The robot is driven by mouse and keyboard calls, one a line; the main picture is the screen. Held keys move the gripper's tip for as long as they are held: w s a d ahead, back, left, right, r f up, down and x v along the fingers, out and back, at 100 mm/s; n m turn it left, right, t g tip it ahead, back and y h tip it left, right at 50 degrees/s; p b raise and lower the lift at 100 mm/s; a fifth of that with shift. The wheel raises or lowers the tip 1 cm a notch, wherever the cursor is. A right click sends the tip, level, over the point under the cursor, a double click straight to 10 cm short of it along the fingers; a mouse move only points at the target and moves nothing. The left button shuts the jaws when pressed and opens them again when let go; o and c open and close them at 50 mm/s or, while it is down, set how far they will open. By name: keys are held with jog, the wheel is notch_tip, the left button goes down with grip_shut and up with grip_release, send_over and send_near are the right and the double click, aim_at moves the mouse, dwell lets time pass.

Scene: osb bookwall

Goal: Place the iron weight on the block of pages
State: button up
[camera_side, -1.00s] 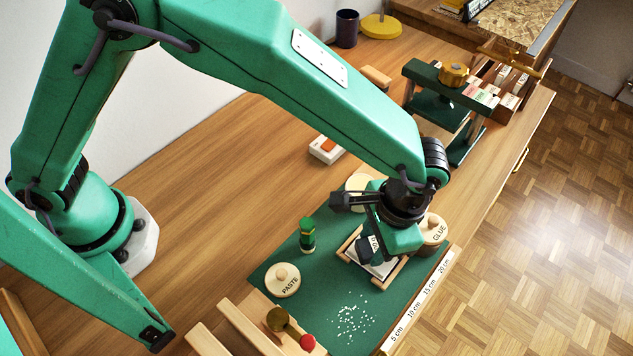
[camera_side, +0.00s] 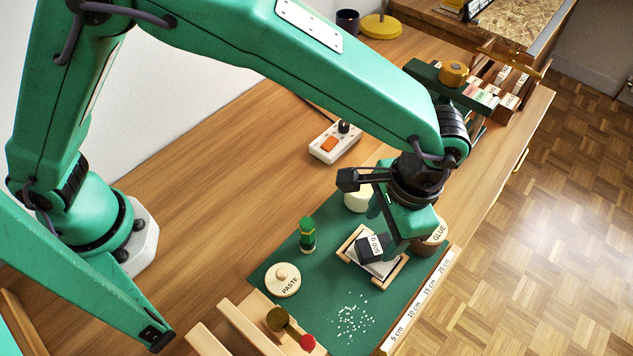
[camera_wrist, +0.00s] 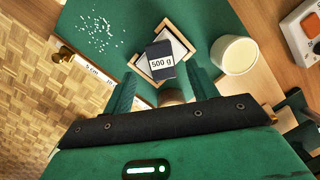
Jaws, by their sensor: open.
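The iron weight (camera_side: 367,250) is a dark block with a white label, which reads "500 g" in the wrist view (camera_wrist: 161,72). It appears to rest on the pale block of pages (camera_side: 385,268), which lies in a light wooden frame on the green mat. The pages also show beside the weight in the wrist view (camera_wrist: 180,47). My gripper (camera_wrist: 160,88) is open, and its two fingers are apart with the weight showing beyond and between them. In the side view my gripper (camera_side: 392,240) is just behind and right of the weight and hides part of it.
The glue pot (camera_side: 436,232) stands close to my gripper's right. A cream pot (camera_side: 357,198) stands behind the frame. The paste lid (camera_side: 283,279), a green bottle (camera_side: 307,235) and white grains (camera_side: 353,318) are on the mat. A ruler (camera_side: 420,300) runs along the front edge.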

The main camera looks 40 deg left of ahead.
aim_at(383, 244)
notch_tip(383, 244, up, 7)
jog(key=d, duration=0.1)
jog(key=shift+w+r, duration=0.15)
jog(key=shift+w, duration=0.2)
jog(key=shift+a, duration=0.1)
dwell(0.4)
jog(key=w+a+r+n+t+h, duration=0.15)
jog(key=a+r, duration=0.35)
jog(key=a, duration=0.6)
jog(key=w+a+r+n+t+h, duration=0.15)
jog(key=a+r, duration=0.35)
jog(key=a, duration=0.6)
jog(key=s+a+n+t, duration=0.2)
jog(key=s+a, duration=0.3)
jog(key=a, duration=0.3)
jog(key=s+a+n+t+y, duration=0.1)
jog(key=s+a, duration=0.5)
jog(key=a, duration=0.2)
jog(key=shift+s+a+f+n+t+y, duration=0.15)
jog(key=shift+a+f+n+t+y, duration=0.2)
jog(key=shift+f+n+t, duration=0.1)
